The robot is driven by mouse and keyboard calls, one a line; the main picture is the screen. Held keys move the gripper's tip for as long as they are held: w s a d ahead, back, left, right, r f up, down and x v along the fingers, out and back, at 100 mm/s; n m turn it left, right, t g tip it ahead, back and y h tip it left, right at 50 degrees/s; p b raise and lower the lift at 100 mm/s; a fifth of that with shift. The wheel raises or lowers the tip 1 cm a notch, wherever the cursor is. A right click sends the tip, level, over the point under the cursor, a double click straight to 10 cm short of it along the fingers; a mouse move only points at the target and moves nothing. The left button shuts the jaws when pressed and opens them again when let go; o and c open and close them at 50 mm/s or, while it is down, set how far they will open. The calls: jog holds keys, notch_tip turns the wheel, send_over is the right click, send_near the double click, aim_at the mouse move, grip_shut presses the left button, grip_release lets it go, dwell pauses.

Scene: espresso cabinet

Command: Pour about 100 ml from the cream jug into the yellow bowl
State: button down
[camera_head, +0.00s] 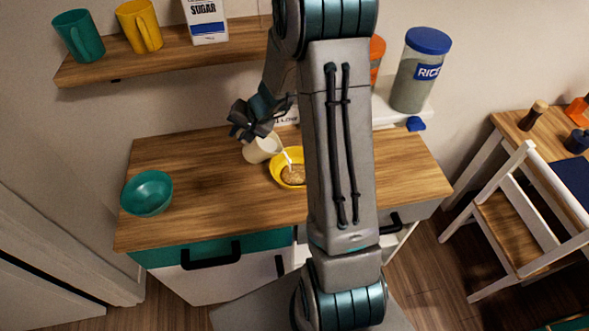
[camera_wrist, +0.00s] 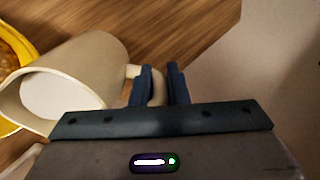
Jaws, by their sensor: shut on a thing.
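The cream jug (camera_head: 260,150) is tilted toward the yellow bowl (camera_head: 274,170) on the wooden counter. A thin pale stream runs from the jug's lip into the bowl, which holds something brown and grainy. In the wrist view the jug (camera_wrist: 95,70) lies tipped to the left, with white liquid at its mouth, and the yellow bowl (camera_wrist: 17,35) shows at the left edge. My gripper (camera_head: 262,128) is shut on the jug's handle; its dark blue fingers (camera_wrist: 160,86) sit on either side of it. My arm hides the bowl's right side.
A teal bowl (camera_head: 147,193) stands at the counter's left end. A rice jar (camera_head: 419,72) with a blue lid stands at the back right. A shelf (camera_head: 165,57) above holds two mugs and a sugar packet. The counter between the bowls is clear.

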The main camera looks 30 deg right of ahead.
jog(key=shift+s+d+r+t+y+b, duration=0.25)
jog(key=shift+r+t+y+b, duration=0.1)
jog(key=shift+r+b, duration=0.3)
jog(key=shift+s+d+r+t+y+b, duration=0.2)
jog(key=shift+r+t+y+b, duration=0.2)
jog(key=shift+b, duration=0.3)
jog(key=shift+s+d+t+y+b, duration=0.15)
jog(key=shift+s+t+y+b, duration=0.1)
jog(key=shift+b, duration=0.4)
dwell(0.4)
jog(key=shift+w+r, duration=0.1)
jog(key=shift+r, duration=0.1)
jog(key=p, duration=0.3)
jog(key=shift+w+a+r+g+h, duration=0.2)
jog(key=shift+a+r+g+h, duration=0.05)
jog(key=shift+a+g+h, duration=0.15)
jog(key=f+p, duration=0.1)
jog(key=w+a+f+g+h+p, duration=0.1)
jog(key=p, duration=0.1)
jog(key=f+p, duration=0.1)
jog(key=shift+w+a+f+g+h, duration=0.1)
jog(key=shift+w+a+g+h, duration=0.15)
jog(key=shift+w+g+h, duration=0.15)
jog(key=shift+f, duration=0.3)
